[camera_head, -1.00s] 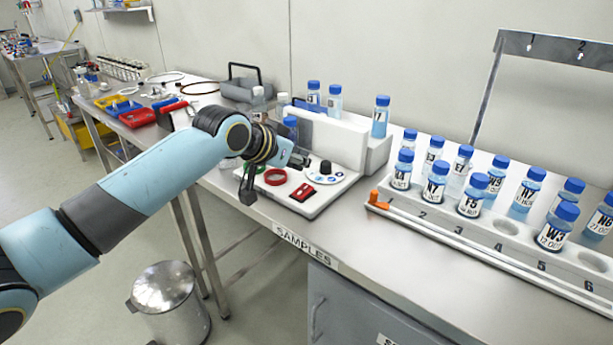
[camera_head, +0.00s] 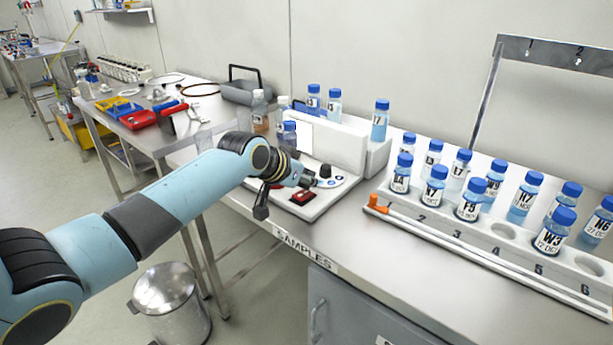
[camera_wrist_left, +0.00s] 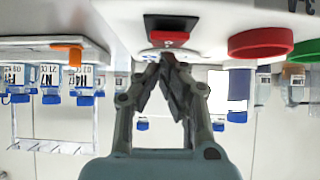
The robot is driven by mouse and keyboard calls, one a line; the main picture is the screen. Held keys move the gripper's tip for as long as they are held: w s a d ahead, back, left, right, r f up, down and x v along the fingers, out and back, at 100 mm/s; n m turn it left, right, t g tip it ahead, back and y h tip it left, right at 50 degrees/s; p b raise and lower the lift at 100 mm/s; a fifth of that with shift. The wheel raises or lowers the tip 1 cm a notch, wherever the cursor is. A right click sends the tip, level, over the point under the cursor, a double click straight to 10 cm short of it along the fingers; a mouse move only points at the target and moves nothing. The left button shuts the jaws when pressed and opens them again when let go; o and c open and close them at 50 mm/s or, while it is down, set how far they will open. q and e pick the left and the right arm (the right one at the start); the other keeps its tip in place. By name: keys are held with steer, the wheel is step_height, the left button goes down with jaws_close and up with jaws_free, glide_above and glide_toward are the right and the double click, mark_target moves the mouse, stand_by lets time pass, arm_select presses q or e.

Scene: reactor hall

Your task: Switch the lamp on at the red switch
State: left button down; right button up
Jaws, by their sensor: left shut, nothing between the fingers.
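In the left wrist view, which is upside down, the red switch (camera_wrist_left: 170,37) lies just beyond the fingertips. My left gripper (camera_head: 306,181) is shut and empty, with its tips close to the switch; I cannot tell whether they touch. The left wrist view also shows the gripper (camera_wrist_left: 168,58) with its fingertips together. A black knob (camera_head: 325,170) stands to the right of the switch. My right gripper is out of view.
A rack (camera_head: 450,222) of blue-capped bottles stands to the right, with an orange piece (camera_head: 373,199) at its near left end. Several bottles stand behind the device. A red ring (camera_wrist_left: 255,43) lies beside the switch. The bench front to the right is clear.

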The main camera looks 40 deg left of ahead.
mark_target(305, 194)
arm_select(q)
steer(key=shift+s+f, duration=0.1)
steer(key=shift+s, duration=0.1)
steer(key=shift+s+a+p, duration=0.1)
steer(key=shift+s+p, duration=0.65)
steer(key=r+p, duration=0.3)
steer(key=w+r+p, duration=0.1)
steer(key=r, duration=0.1)
steer(key=w+r+v, duration=0.1)
steer(key=v, duration=0.8)
steer(key=shift+s+r+b, duration=0.15)
steer(key=shift+b, duration=0.2)
